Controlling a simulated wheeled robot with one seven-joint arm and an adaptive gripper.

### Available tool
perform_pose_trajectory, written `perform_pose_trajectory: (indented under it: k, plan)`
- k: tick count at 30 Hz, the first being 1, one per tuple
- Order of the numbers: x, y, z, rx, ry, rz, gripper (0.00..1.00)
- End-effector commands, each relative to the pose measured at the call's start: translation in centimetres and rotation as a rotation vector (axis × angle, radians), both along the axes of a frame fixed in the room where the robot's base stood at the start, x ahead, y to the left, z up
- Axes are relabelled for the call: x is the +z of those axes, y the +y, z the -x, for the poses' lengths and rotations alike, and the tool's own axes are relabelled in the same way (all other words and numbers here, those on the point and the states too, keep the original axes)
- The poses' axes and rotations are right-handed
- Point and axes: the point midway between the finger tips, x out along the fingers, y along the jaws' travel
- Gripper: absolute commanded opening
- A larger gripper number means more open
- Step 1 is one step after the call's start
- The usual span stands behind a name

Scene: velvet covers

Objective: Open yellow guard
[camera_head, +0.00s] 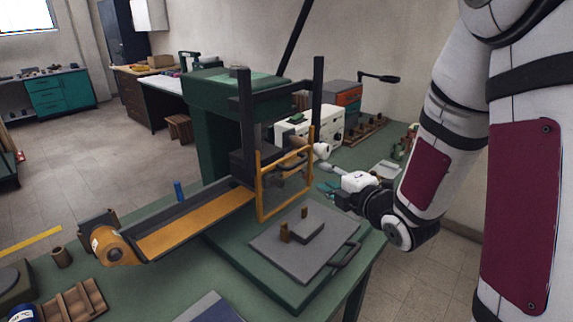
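The yellow guard (260,189) is an upright rectangular frame of thin bars at the front of a dark green press (216,120). It stands in front of the press's two dark uprights. My gripper (334,191) is to the right of the guard, beyond its right-hand bar, at the end of my arm that comes in from the right. Its fingers are small and dark in this view, and whether they are open or shut is unclear. I see no contact between my gripper and the guard.
A grey plate with a handle (305,240) lies on the green table in front of the guard. A conveyor (195,226) with an orange-yellow belt runs to the left.

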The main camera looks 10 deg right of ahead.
Motion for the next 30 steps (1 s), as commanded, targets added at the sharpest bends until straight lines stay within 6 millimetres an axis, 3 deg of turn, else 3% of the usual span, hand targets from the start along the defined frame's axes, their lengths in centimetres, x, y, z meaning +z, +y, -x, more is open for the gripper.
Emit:
perform_pose_trajectory:
  k: [7,15,30]
  plan:
    - [-0.5,0.3,-0.8,0.023,-0.033,0.021,0.31]
    - [-1.1,0.9,-3.1,0.023,-0.032,0.02,0.31]
    - [-2.4,2.9,-11.6,0.022,-0.03,0.019,0.31]
